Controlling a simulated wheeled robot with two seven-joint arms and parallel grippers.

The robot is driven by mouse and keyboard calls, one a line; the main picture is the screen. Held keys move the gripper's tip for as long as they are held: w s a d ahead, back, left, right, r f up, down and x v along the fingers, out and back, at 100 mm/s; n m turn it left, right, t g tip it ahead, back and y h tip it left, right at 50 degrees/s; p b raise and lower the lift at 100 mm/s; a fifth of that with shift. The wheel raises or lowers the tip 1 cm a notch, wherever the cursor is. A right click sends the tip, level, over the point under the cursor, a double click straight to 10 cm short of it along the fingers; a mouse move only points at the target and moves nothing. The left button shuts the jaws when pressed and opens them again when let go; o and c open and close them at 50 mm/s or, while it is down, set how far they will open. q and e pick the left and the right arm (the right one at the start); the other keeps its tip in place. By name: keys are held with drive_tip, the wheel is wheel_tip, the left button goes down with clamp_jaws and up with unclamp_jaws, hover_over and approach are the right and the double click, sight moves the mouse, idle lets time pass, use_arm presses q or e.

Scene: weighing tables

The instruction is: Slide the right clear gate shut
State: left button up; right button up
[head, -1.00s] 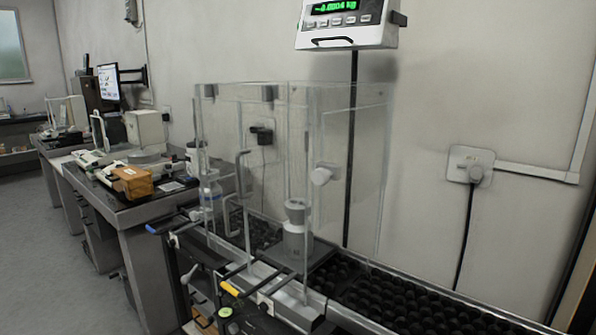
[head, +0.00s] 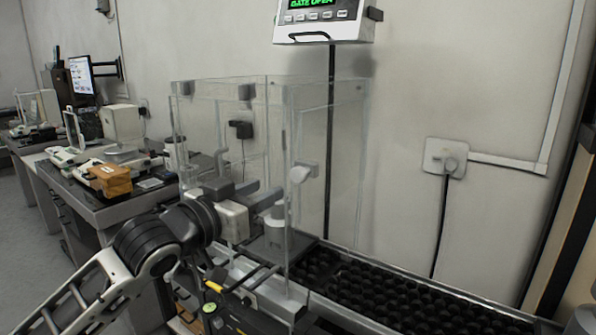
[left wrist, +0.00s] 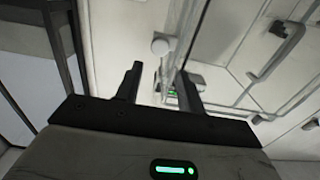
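The clear weighing enclosure (head: 345,130) stands over the conveyor by the wall. The right clear gate is hard to separate from the other panes. My left gripper (head: 268,193) is in front of the enclosure, just left of the knob. Its two fingers (left wrist: 160,88) are apart with nothing between them; contact with the knob cannot be told. A grey-white cylinder (head: 272,243) stands inside, partly hidden by the gripper. My right gripper is not in view.
The display (head: 322,22) above reads what looks like "GATE OPEN". A black roller conveyor (head: 400,298) runs to the lower right. A bench with an orange-brown box (head: 110,179) and instruments is at left. A wall outlet (head: 446,157) is at right.

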sight(296, 175)
use_arm(q)
drive_tip(key=p+x, duration=0.1)
drive_tip(key=x, duration=1)
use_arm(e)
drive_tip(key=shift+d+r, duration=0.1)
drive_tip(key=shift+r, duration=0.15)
